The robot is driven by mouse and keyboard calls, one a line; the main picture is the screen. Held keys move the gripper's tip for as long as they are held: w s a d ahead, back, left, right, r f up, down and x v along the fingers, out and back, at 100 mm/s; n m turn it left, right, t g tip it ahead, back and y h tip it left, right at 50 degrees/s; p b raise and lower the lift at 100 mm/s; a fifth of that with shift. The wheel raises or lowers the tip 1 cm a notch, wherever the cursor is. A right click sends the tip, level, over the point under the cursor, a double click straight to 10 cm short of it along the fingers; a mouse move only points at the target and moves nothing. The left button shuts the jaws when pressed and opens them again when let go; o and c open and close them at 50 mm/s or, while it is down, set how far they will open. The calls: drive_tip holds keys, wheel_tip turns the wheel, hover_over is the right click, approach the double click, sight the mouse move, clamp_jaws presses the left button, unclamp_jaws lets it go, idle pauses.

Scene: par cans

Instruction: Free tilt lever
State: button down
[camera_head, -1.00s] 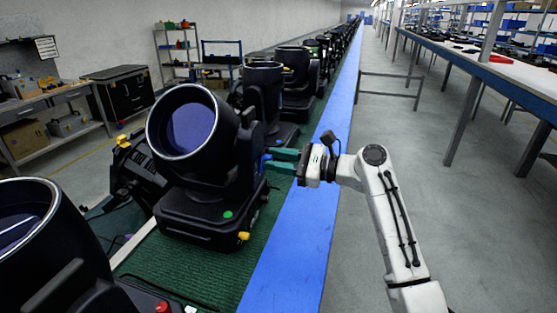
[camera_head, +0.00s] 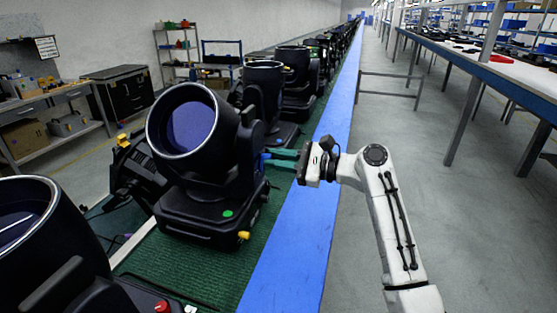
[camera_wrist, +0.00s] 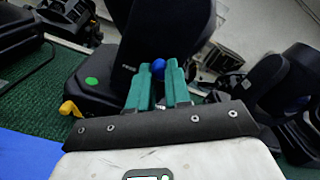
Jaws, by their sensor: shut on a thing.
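The nearest whole par can (camera_head: 190,125) is a black stage light with a wide round lens, on a black base (camera_head: 205,215) with a green dot and a yellow lever (camera_head: 243,236). A blue lever (camera_head: 263,160) sticks out of its right side; its round blue end also shows in the wrist view (camera_wrist: 158,66). My gripper (camera_head: 272,158) reaches in from the right, and its teal fingers are shut on the blue lever. In the wrist view the fingertips (camera_wrist: 159,73) stand on either side of the blue end. The lever's inner part is hidden. The yellow lever (camera_wrist: 68,108) lies left of the fingers.
The lights stand on a green belt (camera_head: 185,275) with a blue edge strip (camera_head: 290,255). Another light (camera_head: 40,240) is at the near left, and more (camera_head: 264,90) stand behind. A long table (camera_head: 500,75) runs along the right. The grey floor (camera_head: 370,140) between is mostly clear.

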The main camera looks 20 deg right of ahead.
drive_tip(key=n, duration=0.1)
drive_tip(key=n+b, duration=0.1)
drive_tip(key=n, duration=0.1)
drive_tip(key=s+n, duration=0.1)
drive_tip(key=shift+a+n+b, duration=0.3)
drive_tip(key=shift+a, duration=0.1)
drive_tip(key=shift+s+a+f+n+b, duration=0.1)
drive_tip(key=shift+s+a+n+b, duration=0.1)
drive_tip(key=shift+n+b, duration=0.5)
drive_tip(key=shift+s+a+f+n+b, duration=0.1)
drive_tip(key=shift+s+n+b, duration=0.15)
drive_tip(key=shift+n, duration=0.8)
drive_tip(key=shift+s+a+n+b, duration=0.15)
drive_tip(key=shift+n+b, duration=0.4)
drive_tip(key=shift+n, duration=0.3)
drive_tip(key=c, duration=1.1)
unclamp_jaws()
drive_tip(key=shift+o, duration=0.2)
drive_tip(key=shift+r, duration=0.1)
drive_tip(key=b+v, duration=0.2)
drive_tip(key=v, duration=0.9)
drive_tip(key=shift+w, duration=0.1)
